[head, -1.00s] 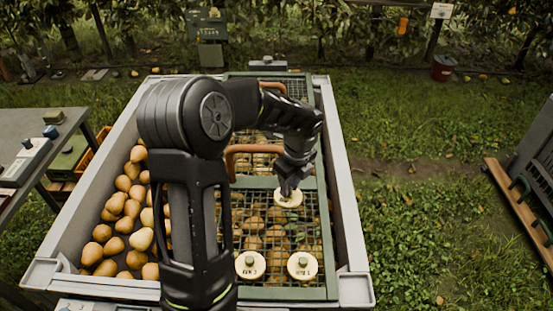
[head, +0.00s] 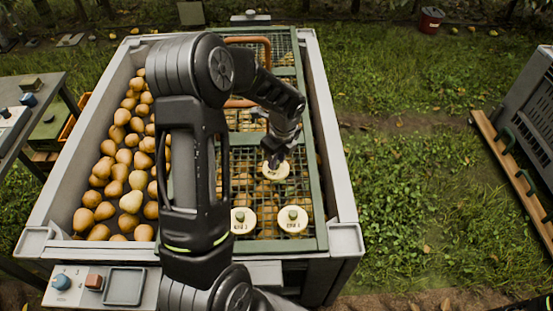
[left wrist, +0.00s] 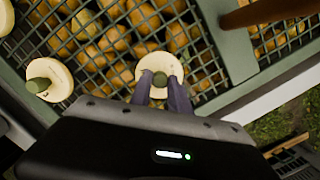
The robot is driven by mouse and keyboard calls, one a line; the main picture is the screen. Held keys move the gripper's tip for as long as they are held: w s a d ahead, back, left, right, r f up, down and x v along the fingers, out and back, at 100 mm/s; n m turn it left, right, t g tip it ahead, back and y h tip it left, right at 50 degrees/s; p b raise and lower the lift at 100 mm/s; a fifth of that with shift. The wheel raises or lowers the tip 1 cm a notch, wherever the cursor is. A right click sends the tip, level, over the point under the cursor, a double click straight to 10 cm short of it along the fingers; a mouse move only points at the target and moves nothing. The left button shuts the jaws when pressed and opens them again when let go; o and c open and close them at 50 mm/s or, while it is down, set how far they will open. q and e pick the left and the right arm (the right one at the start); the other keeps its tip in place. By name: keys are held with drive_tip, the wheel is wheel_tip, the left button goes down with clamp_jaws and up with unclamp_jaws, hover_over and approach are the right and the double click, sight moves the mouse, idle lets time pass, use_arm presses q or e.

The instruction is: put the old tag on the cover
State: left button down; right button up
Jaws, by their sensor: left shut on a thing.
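The cover (head: 319,215) is a green-framed wire mesh lid with orange-brown handles, lying over the right part of the pear bin. My left gripper (head: 274,160) is shut on the knob of a round cream tag (head: 277,173), over the mesh. In the left wrist view the fingers (left wrist: 165,92) close on this tag's green knob (left wrist: 160,79). I cannot tell whether the disc touches the mesh. Two similar tags with dark lettering, a left one (head: 242,221) and a right one (head: 293,220), rest at the cover's near end. The lettering is too small to read.
Pears (head: 115,170) fill the open left part of the grey-walled bin (head: 334,150). A control panel with a blue knob (head: 61,283) is at the near left. A side table (head: 45,90) stands left. Grass lies right, with a grey crate (head: 530,100) beyond.

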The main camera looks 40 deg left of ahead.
sight(281, 172)
use_arm(q)
drive_tip(key=c, duration=1.2)
unclamp_jaws()
drive_tip(key=shift+f, duration=0.1)
drive_tip(key=shift+c, duration=0.2)
wheel_tip(281, 172, up, 12)
drive_tip(key=d+p, duration=0.1)
drive_tip(key=shift+d, duration=0.4)
drive_tip(key=shift+s, duration=0.1)
